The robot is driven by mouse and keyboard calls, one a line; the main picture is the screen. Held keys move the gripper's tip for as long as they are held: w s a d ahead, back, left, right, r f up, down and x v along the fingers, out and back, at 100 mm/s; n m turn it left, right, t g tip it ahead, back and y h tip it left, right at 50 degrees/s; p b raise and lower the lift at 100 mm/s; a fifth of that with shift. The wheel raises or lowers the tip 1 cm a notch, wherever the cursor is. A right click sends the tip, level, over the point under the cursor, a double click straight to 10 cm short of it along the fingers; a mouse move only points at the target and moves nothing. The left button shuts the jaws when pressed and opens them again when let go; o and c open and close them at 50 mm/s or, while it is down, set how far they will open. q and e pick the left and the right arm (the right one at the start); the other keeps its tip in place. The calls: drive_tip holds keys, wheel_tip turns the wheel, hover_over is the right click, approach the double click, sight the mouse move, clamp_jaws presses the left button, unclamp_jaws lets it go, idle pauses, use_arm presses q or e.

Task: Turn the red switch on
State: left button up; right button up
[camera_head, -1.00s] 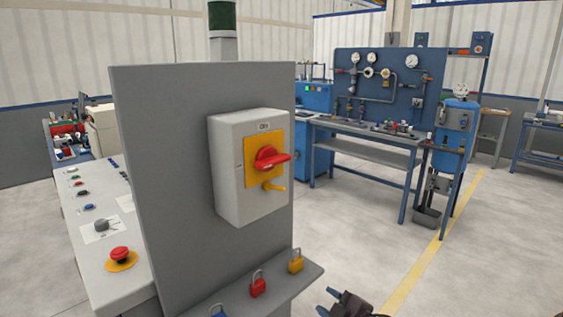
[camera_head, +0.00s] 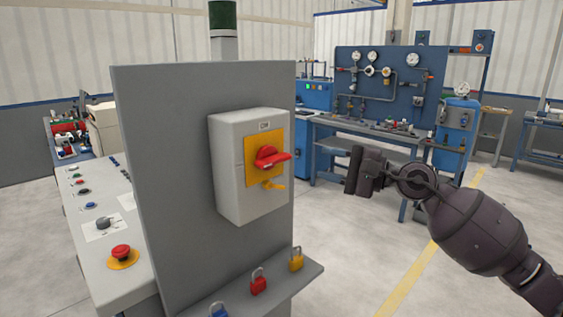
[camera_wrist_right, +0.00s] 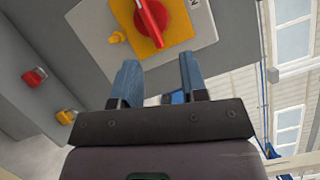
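The red switch (camera_head: 268,157) is a red rotary handle on a yellow plate, on the front of a light grey box (camera_head: 233,172). Its handle lies roughly level, pointing right in the head view. A small yellow tab sits below it. My right gripper (camera_head: 350,169) is to the right of the box, apart from it. In the right wrist view the red switch (camera_wrist_right: 150,20) is at the top, beyond the two spread fingers (camera_wrist_right: 160,80). The gripper is open and nothing shows between its fingers. My left gripper is out of view.
The box is fixed to a grey upright panel (camera_head: 165,200). Red (camera_head: 258,282), yellow (camera_head: 296,260) and blue padlocks are on the ledge below. A desk (camera_head: 95,235) with a red stop button (camera_head: 121,252) is at left.

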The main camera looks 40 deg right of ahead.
sight(280, 161)
drive_tip(key=shift+w+a+f+n+g+p, duration=0.2)
drive_tip(key=shift+w+a+n, duration=0.5)
drive_tip(key=shift+w, duration=0.9)
drive_tip(key=shift+w+a+f+n+g+p, duration=0.2)
drive_tip(key=shift+w+a+n, duration=0.25)
drive_tip(key=shift+w+a, duration=0.9)
drive_tip(key=shift+w+a+f+n+p, duration=0.1)
drive_tip(key=shift+w+a+n+p, duration=0.3)
drive_tip(key=shift+w, duration=1.45)
drive_tip(key=shift+a, duration=0.15)
clamp_jaws()
